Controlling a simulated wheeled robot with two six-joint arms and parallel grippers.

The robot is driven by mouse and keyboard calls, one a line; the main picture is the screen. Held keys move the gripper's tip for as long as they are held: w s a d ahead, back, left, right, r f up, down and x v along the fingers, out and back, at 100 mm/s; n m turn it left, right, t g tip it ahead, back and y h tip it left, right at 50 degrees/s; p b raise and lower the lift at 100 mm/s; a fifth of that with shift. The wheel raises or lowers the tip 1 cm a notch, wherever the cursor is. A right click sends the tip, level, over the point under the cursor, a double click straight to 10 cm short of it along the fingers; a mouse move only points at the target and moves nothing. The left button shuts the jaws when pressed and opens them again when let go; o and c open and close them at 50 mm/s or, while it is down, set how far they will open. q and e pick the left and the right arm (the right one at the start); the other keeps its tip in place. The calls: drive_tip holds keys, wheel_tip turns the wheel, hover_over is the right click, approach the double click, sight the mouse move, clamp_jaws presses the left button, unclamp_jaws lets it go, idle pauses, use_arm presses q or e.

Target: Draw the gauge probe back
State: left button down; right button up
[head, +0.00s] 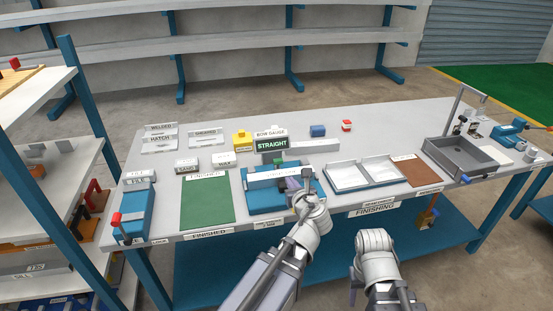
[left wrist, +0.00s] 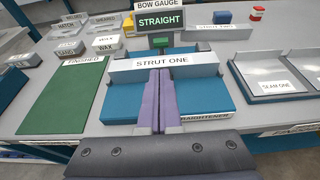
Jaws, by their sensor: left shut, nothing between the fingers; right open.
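The bow gauge (head: 262,201) has a blue bed, and its dark display (head: 271,144) reads STRAIGHT. A grey bar labelled STRUT ONE (left wrist: 195,64) lies across the bed. A small green piece (left wrist: 158,42) shows behind the bar, below the display; I cannot tell whether it belongs to the probe. My left gripper (head: 293,183) is over the right part of the gauge. In the left wrist view its purple fingers (left wrist: 160,85) are together and empty, their tips at the front of the bar. Whether they touch it is unclear. My right gripper's fingers do not show.
A green FINISHED mat (head: 207,200) lies left of the gauge. White trays (head: 330,181) stand to its right. Another bar labelled STRUT TWO (left wrist: 216,32) lies behind at the right. Yellow (head: 242,139), blue (head: 318,130) and red (head: 347,124) blocks stand farther back.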

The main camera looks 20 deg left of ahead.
sight(278, 160)
use_arm(q)
drive_tip(key=shift+w+a+r, duration=0.1)
drive_tip(key=shift+w, duration=0.1)
drive_tip(key=shift+w, duration=0.1)
drive_tip(key=b+x, duration=0.4)
drive_tip(key=x, duration=0.9)
drive_tip(key=shift+w+a, duration=0.15)
drive_tip(key=shift+a, duration=0.05)
drive_tip(key=shift+w+a, duration=0.1)
drive_tip(key=shift+w, duration=0.05)
drive_tip(key=shift+w+a, duration=0.45)
drive_tip(key=shift+w, duration=0.2)
drive_tip(key=shift+w+a, duration=0.4)
drive_tip(key=shift+w, duration=0.25)
drive_tip(key=shift+s, duration=0.1)
